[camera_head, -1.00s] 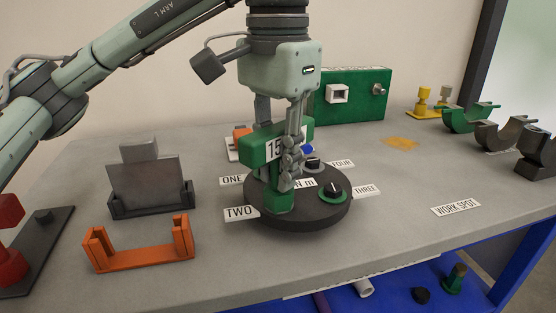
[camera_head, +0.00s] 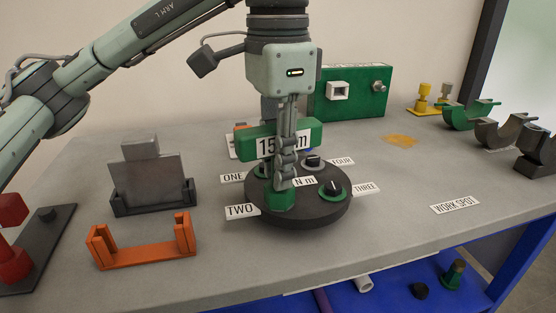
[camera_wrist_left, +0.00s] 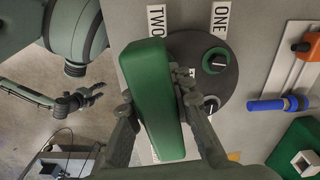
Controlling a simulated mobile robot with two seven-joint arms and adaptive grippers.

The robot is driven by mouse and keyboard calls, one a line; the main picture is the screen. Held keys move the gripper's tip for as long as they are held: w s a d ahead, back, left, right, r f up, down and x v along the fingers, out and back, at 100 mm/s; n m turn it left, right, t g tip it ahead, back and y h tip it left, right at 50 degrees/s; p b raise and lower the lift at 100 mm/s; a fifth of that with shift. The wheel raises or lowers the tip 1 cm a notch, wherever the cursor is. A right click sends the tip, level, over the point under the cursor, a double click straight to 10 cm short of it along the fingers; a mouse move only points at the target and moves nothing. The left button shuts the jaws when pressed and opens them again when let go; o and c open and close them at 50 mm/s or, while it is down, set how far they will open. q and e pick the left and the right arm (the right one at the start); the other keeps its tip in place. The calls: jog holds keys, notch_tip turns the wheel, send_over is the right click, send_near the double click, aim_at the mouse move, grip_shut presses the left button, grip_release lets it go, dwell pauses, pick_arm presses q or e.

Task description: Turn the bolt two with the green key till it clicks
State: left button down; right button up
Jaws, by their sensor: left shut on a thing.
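The green key (camera_head: 247,143) is upright, its lower green end (camera_head: 280,201) at the bolt position beside the TWO label (camera_head: 241,211), on the round black plate (camera_head: 308,214). Bolt two itself is hidden under the key. My left gripper (camera_head: 284,175) points down and is shut on the key, its fingers around the middle. In the left wrist view the key's green top (camera_wrist_left: 158,95) lies between the fingers. My right gripper (camera_wrist_left: 92,93) hangs off to the left in the left wrist view, small, with its fingers apart and empty.
Other bolts by THREE (camera_head: 333,187) and FOUR (camera_head: 313,161) stand close on the plate. An orange holder (camera_head: 143,254) and a grey block in a stand (camera_head: 150,185) are at left. A green box (camera_head: 350,105) is behind. The table near WORK SPOT (camera_head: 455,206) is clear.

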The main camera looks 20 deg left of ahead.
pick_arm(q)
jog(key=m, duration=0.3)
jog(key=shift+f, duration=0.1)
jog(key=shift+n, duration=0.6)
jog(key=shift+r+p, duration=0.85)
jog(key=shift+r, duration=1.25)
jog(key=shift+r, duration=0.15)
jog(key=shift+r, duration=0.9)
